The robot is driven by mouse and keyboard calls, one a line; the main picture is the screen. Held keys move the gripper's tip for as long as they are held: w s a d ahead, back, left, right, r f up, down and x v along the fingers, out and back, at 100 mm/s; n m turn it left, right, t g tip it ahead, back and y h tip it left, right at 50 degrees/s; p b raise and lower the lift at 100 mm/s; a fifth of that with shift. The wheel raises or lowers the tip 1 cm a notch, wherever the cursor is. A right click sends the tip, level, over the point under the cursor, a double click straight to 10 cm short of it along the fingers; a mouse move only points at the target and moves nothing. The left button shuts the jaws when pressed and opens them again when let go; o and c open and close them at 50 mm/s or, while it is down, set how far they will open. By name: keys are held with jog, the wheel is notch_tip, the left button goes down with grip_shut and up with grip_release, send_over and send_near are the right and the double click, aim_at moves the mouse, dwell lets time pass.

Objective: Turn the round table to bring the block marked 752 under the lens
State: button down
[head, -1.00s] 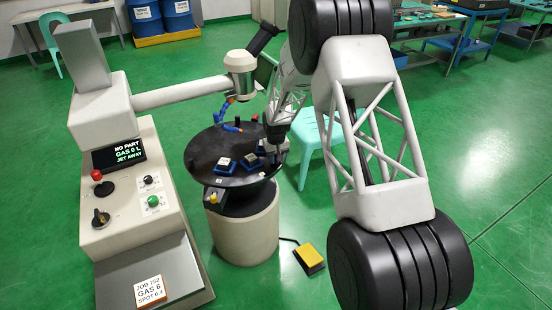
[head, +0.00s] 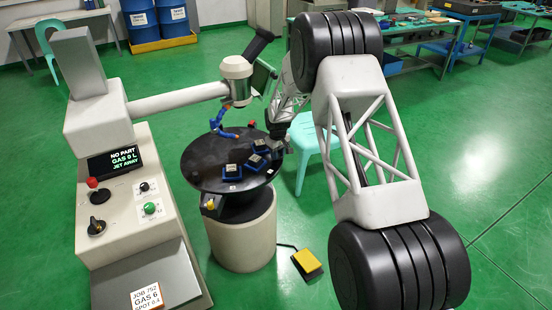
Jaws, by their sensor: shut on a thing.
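The round table (head: 205,178) is a dark disc on a pale drum.
The console (head: 125,190) at left reads NO PART, GAS 0 L, JET AWAY. Its card (head: 146,298) reads JOB 752, GAS 6, SPOT 0.4. A yellow pedal (head: 307,262) lies on the floor. A mint stool (head: 304,138) stands close behind my gripper.

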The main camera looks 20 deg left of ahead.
jog(key=w+n, duration=0.2)
jog(key=w, duration=0.1)
jog(key=shift+w+a, duration=0.25)
jog(key=shift+a, duration=0.15)
jog(key=shift+w+a+n, duration=0.35)
jog(key=shift+w+n, duration=0.15)
jog(key=shift+w, duration=0.3)
jog(key=shift+w+a+n, duration=0.35)
jog(key=shift+w+n, duration=0.15)
jog(key=shift+w, duration=0.3)
jog(key=c, duration=0.9)
grip_release()
jog(key=shift+r, duration=0.1)
jog(key=shift+r, duration=3.8)
